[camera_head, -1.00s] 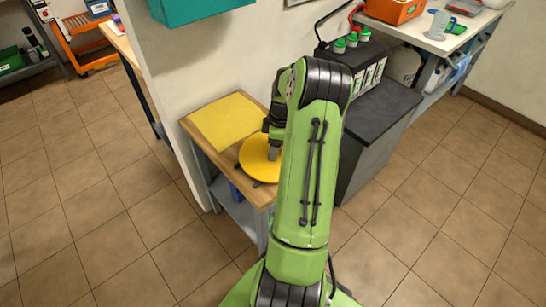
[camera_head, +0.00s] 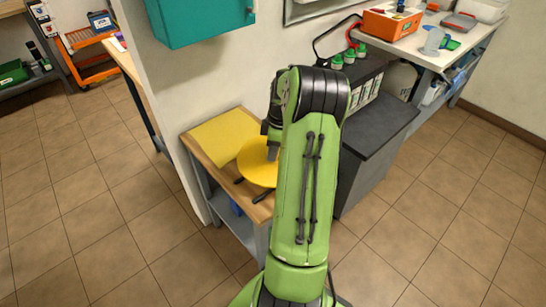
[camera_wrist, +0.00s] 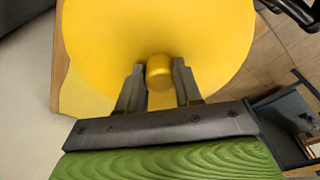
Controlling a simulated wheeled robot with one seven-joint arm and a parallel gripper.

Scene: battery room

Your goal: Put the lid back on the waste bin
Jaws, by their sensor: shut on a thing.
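The round yellow lid (camera_head: 257,166) is above the small wooden-topped bench, and its lower edge stands clear of dark items beneath it. My gripper (camera_head: 273,151) is at the lid's upper right, partly hidden by my arm. In the wrist view the lid (camera_wrist: 100,45) fills the upper middle, and my gripper (camera_wrist: 159,70) is shut on its short round knob (camera_wrist: 159,72), one finger on each side. I cannot make out the waste bin in any view.
The wooden bench (camera_head: 190,143) holds a yellow sheet (camera_head: 222,136) and dark rod-like items (camera_head: 264,195). A dark cabinet (camera_head: 362,165) stands at its right. A teal wall box (camera_head: 200,22) hangs above. Tiled floor (camera_head: 100,220) is open at left.

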